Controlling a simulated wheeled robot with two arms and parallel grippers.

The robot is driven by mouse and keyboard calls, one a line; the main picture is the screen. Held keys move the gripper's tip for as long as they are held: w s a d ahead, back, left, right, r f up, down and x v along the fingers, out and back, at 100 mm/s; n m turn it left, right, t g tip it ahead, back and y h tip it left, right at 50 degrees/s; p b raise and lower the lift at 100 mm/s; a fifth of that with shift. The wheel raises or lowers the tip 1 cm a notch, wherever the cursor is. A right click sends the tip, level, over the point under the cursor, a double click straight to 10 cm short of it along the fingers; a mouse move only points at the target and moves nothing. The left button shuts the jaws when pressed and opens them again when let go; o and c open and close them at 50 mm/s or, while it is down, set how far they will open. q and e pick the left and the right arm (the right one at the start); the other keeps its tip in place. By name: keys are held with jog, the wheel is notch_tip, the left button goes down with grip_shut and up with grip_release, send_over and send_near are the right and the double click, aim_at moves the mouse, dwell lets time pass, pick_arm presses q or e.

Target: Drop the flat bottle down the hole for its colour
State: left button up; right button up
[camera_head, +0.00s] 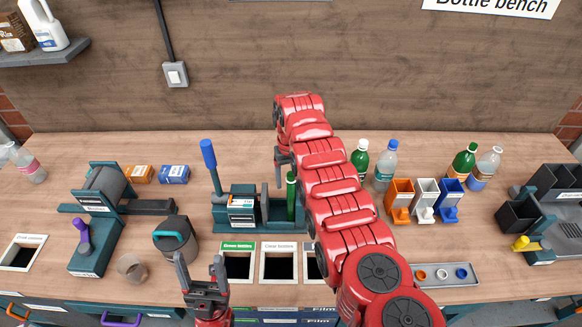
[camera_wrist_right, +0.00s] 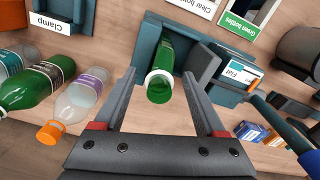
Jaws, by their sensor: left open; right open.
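A green bottle (camera_head: 291,195) stands in the teal press (camera_head: 240,211) with the "Flat" label. My left gripper (camera_head: 203,276) is open and empty at the front. The green-labelled hole (camera_head: 238,266) and the clear-bottles hole (camera_head: 279,266) lie before the press.
A third hole (camera_head: 312,266) is partly behind my right arm. Several bottles (camera_head: 385,167) stand at the back right, near coloured bins (camera_head: 425,198).

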jog(key=shift+f, duration=0.15)
grip_shut()
dwell(0.4)
jog(key=shift+r, duration=0.2)
jog(key=shift+r, duration=0.55)
jog(key=shift+d+r+b, duration=0.1)
jog(key=shift+r+b, duration=0.35)
jog(key=shift+r, duration=3.4)
